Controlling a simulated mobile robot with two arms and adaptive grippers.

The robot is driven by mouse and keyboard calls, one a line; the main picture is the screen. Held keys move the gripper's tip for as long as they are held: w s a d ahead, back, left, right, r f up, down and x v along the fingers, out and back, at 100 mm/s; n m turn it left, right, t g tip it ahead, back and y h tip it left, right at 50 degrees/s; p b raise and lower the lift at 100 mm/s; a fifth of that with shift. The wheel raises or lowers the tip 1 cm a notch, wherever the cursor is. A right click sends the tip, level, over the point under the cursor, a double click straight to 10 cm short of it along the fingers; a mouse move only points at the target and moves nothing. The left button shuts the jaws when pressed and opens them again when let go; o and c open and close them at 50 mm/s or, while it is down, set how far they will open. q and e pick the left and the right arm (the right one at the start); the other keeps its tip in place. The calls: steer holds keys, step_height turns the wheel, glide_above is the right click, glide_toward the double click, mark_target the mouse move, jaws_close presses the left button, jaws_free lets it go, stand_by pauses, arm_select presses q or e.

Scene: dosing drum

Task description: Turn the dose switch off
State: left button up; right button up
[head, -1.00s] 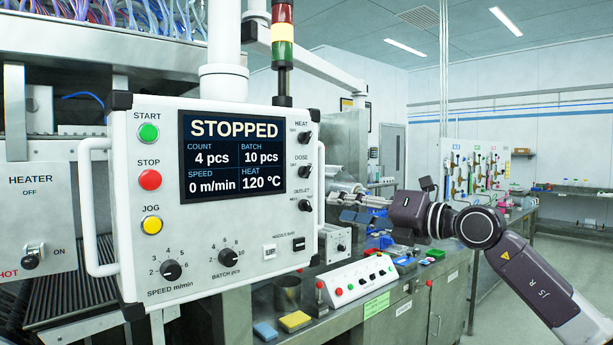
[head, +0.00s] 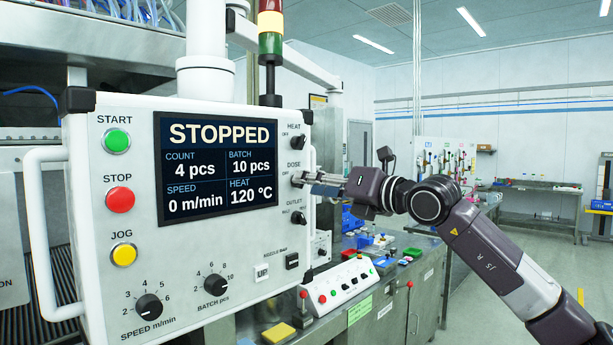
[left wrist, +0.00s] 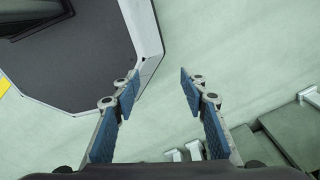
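The white control panel (head: 90,180) fills the left of the head view; its screen (head: 217,160) reads STOPPED. The DOSE label (head: 295,165) is on the panel's right part, between the HEAT switch (head: 298,142) and the OUTLET switch (head: 298,218). My right gripper (head: 299,182) has its fingertips at the dose switch, just below that label. My left gripper (left wrist: 160,84) is open and empty above the floor in the left wrist view.
A white handle (head: 45,240) sticks out at the panel's left side. A bench with a small button box (head: 350,283) and a yellow block (head: 278,332) stands below and behind. Open floor lies to the right.

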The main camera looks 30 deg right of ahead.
steer(key=shift+x, duration=1)
jaws_close()
arm_select(q)
steer(key=shift+w+a+r, duration=0.1)
steer(key=shift+w+r, duration=0.15)
steer(key=shift+w, duration=0.25)
steer(key=shift+w+r, duration=0.2)
steer(key=shift+w, duration=0.3)
